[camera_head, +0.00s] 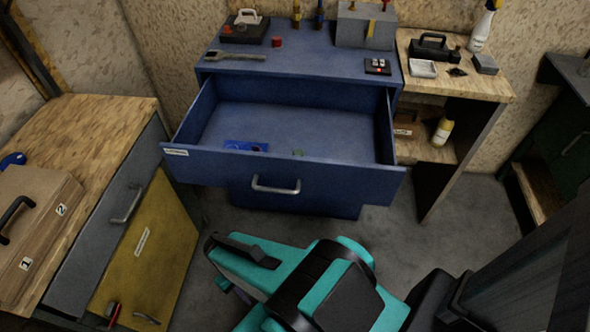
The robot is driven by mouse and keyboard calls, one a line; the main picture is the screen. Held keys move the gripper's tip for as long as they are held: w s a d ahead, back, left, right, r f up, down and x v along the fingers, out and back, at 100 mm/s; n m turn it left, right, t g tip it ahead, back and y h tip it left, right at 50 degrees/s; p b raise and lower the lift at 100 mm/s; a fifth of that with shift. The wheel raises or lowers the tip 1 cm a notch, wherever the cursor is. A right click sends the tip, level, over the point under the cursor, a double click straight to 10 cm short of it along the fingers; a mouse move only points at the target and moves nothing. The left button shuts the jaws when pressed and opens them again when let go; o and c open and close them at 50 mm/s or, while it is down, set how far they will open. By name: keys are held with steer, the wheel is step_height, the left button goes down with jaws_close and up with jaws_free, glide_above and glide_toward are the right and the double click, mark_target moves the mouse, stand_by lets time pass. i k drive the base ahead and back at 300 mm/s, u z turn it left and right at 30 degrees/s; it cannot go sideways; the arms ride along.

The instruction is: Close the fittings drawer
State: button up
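A blue drawer (283,170) stands pulled far out of the blue cabinet (305,62). Its front carries a grey bar handle (276,185) in the middle and a small white label (176,152) at the left, too small to read surely.
A wooden-topped cabinet (85,140) with a grey drawer and yellow door (150,255) stands at left. A wooden bench (480,90) with bottles and boxes is at right. Tools and a grey box (365,27) sit on the blue cabinet's top. Grey floor (400,235) is clear between.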

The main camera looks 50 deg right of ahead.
mark_target(344, 131)
steer(key=u, duration=0.75)
steer(key=k, duration=0.1)
steer(key=z, duration=1.95)
steer(key=k, duration=0.95)
steer(key=u, duration=0.15)
steer(key=i, duration=0.85)
steer(key=z, duration=0.05)
